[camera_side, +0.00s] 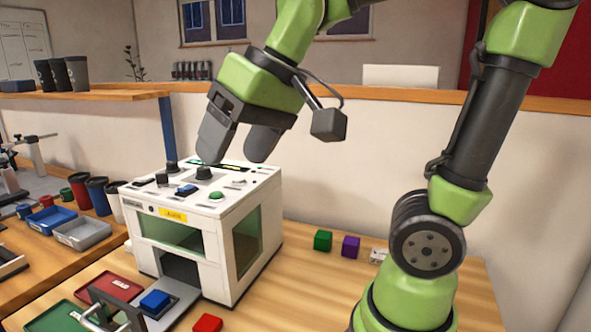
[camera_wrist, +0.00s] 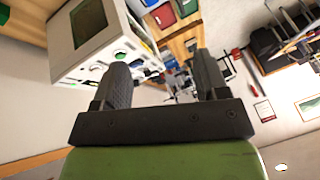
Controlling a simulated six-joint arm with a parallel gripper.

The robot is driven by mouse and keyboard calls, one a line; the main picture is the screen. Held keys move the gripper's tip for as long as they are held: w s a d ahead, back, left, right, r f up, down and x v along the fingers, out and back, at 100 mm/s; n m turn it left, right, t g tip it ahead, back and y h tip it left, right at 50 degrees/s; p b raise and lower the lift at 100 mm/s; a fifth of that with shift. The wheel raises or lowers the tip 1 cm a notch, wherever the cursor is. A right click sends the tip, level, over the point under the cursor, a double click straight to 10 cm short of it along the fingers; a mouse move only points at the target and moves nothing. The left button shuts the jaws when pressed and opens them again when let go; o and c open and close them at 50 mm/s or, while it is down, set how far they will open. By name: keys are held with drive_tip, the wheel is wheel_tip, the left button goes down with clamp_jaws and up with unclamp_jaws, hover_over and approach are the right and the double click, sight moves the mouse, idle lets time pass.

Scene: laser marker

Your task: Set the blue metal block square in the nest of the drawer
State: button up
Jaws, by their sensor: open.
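The blue metal block (camera_side: 155,302) rests on the pulled-out drawer (camera_side: 184,293) at the front of the white laser marker (camera_side: 215,222). The nest under the block is mostly hidden, and I cannot tell whether the block sits square or fully down in it. My gripper (camera_side: 236,158) is open and empty, above the marker's top panel and well away from the block. In the wrist view my open gripper (camera_wrist: 163,70) has nothing between its fingers, and the marker (camera_wrist: 95,45) is at upper left. I cannot make out the blue block there.
The drawer's handle (camera_side: 100,312) stands up in front. A red tray (camera_side: 108,287) and a green tray (camera_side: 58,317) lie left of the drawer, a red block (camera_side: 207,323) right of it. Green (camera_side: 323,240) and purple (camera_side: 350,246) blocks stand right of the marker. Cups stand at left.

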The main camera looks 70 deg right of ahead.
drive_tip(key=s+f+m+t, duration=0.1)
drive_tip(key=s+f, duration=0.1)
drive_tip(key=s, duration=0.5)
drive_tip(key=shift+s+f+t, duration=0.15)
drive_tip(key=shift+f+t, duration=0.05)
drive_tip(key=shift+t, duration=0.1)
idle(0.8)
